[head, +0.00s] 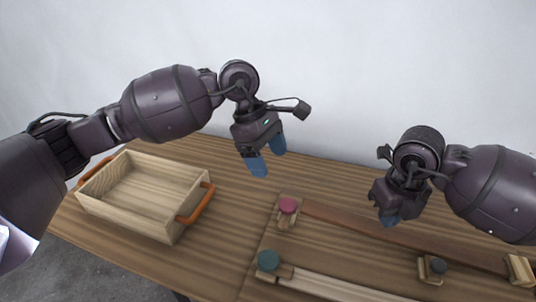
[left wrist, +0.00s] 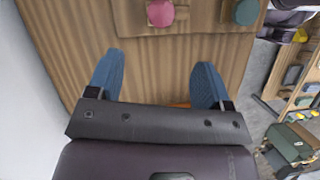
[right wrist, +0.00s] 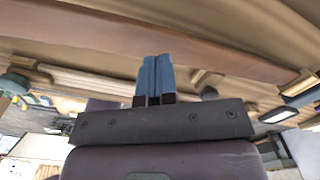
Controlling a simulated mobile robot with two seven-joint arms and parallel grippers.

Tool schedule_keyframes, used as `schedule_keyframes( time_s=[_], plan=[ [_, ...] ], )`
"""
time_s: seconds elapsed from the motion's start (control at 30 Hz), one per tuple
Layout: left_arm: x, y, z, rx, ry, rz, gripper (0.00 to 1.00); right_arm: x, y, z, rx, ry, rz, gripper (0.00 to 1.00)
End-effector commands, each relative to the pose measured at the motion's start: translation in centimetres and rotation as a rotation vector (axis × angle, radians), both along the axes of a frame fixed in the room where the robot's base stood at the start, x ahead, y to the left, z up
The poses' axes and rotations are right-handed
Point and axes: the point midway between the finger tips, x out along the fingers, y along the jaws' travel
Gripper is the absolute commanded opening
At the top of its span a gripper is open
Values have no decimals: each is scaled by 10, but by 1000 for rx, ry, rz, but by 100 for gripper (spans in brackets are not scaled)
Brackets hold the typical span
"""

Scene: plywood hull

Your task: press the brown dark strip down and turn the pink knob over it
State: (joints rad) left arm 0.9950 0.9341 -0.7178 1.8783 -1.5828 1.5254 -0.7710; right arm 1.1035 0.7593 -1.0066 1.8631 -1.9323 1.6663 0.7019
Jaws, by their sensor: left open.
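The brown dark strip (head: 345,219) runs from the pink knob to the right across the board; it also crosses the right wrist view (right wrist: 110,32). The pink knob (head: 288,204) sits on a small wooden piece at the strip's left end; it shows at the top of the left wrist view (left wrist: 160,12). My left gripper (head: 268,157) is open and empty, above and behind the pink knob. My right gripper (head: 390,220) has its blue fingers together with nothing between them. Its tips are at the strip's middle; I cannot tell whether they touch it.
A teal knob (head: 268,260) stands in front, beside a pale strip (head: 335,288). A dark knob (head: 438,266) on a wooden block and another block (head: 519,269) are at right. A wooden tray (head: 127,212) with orange handles stands at left. A wall is behind the table.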

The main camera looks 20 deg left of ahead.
Motion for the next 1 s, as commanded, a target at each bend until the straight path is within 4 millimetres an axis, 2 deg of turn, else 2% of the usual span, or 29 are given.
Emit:
schedule_keyframes(
  time_s=[0.17, 0.7, 1.0],
  plan=[
    [-3, -6, -12, 3, 1, -16, 73, 0, 0, 0, 0, 0, 0, 0],
    [-9, -36, -88, 1, 2, -11, 73, 0, 0, 0, 0, 0, 0, 0],
    [-11, -45, -108, 2, 0, -10, 73, 0, 0, 0, 0, 0, 0, 0]
  ],
)
